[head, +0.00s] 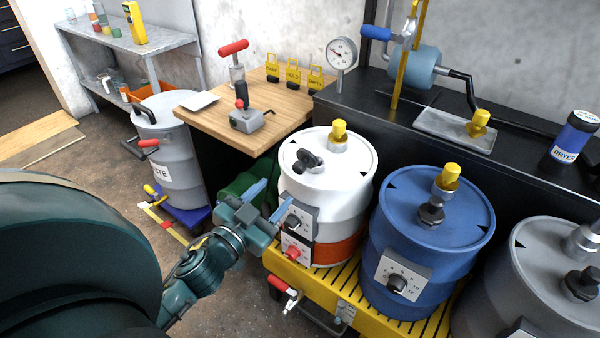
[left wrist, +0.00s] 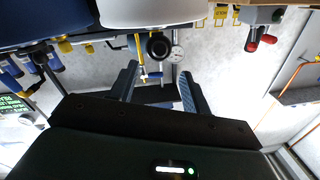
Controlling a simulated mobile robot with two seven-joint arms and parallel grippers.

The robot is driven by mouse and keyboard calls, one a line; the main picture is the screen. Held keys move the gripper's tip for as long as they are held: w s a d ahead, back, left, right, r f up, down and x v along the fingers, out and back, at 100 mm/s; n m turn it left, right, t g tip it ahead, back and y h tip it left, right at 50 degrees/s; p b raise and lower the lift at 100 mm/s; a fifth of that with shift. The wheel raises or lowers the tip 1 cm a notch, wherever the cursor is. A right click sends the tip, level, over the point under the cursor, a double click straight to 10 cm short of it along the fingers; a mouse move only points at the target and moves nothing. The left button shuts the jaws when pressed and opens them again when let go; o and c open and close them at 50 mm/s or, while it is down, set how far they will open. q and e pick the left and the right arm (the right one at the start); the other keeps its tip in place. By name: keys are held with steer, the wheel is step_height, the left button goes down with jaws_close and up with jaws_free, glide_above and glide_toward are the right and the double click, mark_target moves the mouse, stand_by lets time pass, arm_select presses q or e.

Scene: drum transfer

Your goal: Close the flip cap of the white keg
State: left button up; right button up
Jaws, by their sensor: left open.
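The white keg (head: 325,185) stands upright on a yellow slatted platform, with an orange band low on its side. On its lid are a yellow cap (head: 339,129) on a metal neck and a black fitting (head: 307,160). I cannot tell whether the cap is fully seated. A panel with a black and a red knob (head: 295,250) is on its front. My left gripper (head: 269,200) is open and empty beside the keg's front left, below lid height. Its two fingers show in the left wrist view (left wrist: 158,88), with the keg's pale body (left wrist: 150,12) above. My right gripper is not in view.
A blue drum (head: 425,245) and a grey drum (head: 520,265) stand to the keg's right on the yellow platform (head: 318,287). Behind are a black bench (head: 372,105) with a gauge (head: 341,54) and a wooden table (head: 270,95). A grey waste drum (head: 172,160) stands left.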

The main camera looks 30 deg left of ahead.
mark_target(297, 171)
arm_select(q)
steer(key=w, duration=0.9)
steer(key=shift+w, duration=0.2)
